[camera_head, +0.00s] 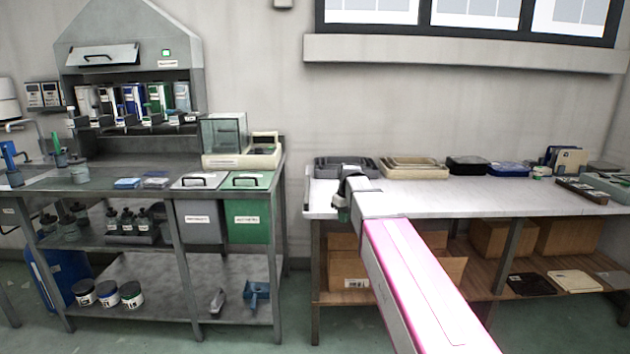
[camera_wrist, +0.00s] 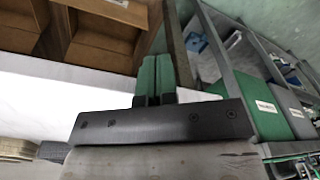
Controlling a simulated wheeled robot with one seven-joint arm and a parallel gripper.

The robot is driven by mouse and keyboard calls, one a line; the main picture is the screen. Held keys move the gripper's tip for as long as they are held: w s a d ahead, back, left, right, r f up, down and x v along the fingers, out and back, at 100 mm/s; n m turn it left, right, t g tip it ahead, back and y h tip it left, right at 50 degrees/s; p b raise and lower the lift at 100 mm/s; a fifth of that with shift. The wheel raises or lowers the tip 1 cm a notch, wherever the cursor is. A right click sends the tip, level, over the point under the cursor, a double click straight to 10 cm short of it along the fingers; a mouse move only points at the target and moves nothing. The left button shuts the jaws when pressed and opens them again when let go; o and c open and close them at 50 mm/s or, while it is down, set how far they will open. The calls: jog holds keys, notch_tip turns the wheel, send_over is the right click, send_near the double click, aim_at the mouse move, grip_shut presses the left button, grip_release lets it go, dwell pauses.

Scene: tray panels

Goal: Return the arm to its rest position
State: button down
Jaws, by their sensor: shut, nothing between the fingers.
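My arm (camera_head: 408,275) reaches from the lower right of the head view toward the left end of the white table (camera_head: 455,197). My gripper (camera_head: 343,205) is at its far end, in front of the table's left edge. In the wrist view my gripper (camera_wrist: 155,75) shows two green fingers side by side, closed together with nothing between them. The fingers appear apart from the table and shelves. The far side of the gripper is hidden in the head view.
Trays (camera_head: 415,167) line the back of the white table, with cardboard boxes (camera_head: 493,238) on its lower shelf. A metal bench (camera_head: 110,180) stands left, with a grey bin and a green bin (camera_head: 248,225). A floor gap (camera_head: 298,290) separates them.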

jog(key=s+d+f+m, duration=0.3)
jog(key=s+d+f, duration=0.1)
jog(key=s+f, duration=0.7)
jog(key=s+d+f+m, duration=0.3)
jog(key=s+d+f, duration=0.1)
jog(key=s+f, duration=0.7)
jog(key=shift+s+d+m+g+h, duration=0.3)
jog(key=shift+s+m+h, duration=0.1)
jog(key=shift+s, duration=0.2)
